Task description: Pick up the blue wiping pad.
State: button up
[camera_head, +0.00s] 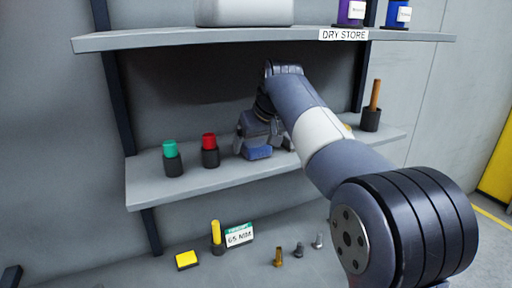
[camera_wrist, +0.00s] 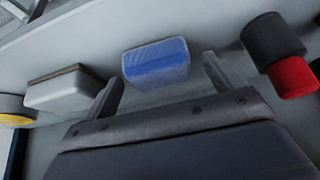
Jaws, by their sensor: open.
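The blue wiping pad (camera_head: 257,153) lies on the lower grey shelf (camera_head: 190,184), under my gripper (camera_head: 263,142). In the wrist view the pad (camera_wrist: 157,62) is a blue block with a paler face. It sits between the tips of my open gripper (camera_wrist: 161,72), with a finger on each side. The left fingertip looks close to the pad and a wider gap shows on the right; I cannot tell whether either finger touches it. Nothing is held.
Red-topped (camera_head: 209,150) and green-topped (camera_head: 171,158) cylinders stand left of the pad. A dark cup with a brown handle (camera_head: 371,115) stands to the right. A pale block (camera_wrist: 59,90) lies beside the left finger. The upper shelf (camera_head: 200,38) hangs overhead.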

jog(key=shift+w+f, duration=0.1)
jog(key=shift+f, duration=0.1)
jog(key=shift+c, duration=0.6)
jog(key=c, duration=0.9)
jog(key=shift+r, duration=0.1)
jog(key=shift+c, duration=0.2)
jog(key=shift+r, duration=0.75)
jog(key=s+d+b, duration=0.2)
jog(key=s+d, duration=0.1)
jog(key=s, duration=0.5)
jog(key=s+d+b, duration=0.3)
jog(key=s+d, duration=0.1)
jog(key=s, duration=0.4)
jog(key=shift+s+b, duration=0.3)
jog(key=shift+s, duration=0.05)
jog(key=shift+f, duration=0.1)
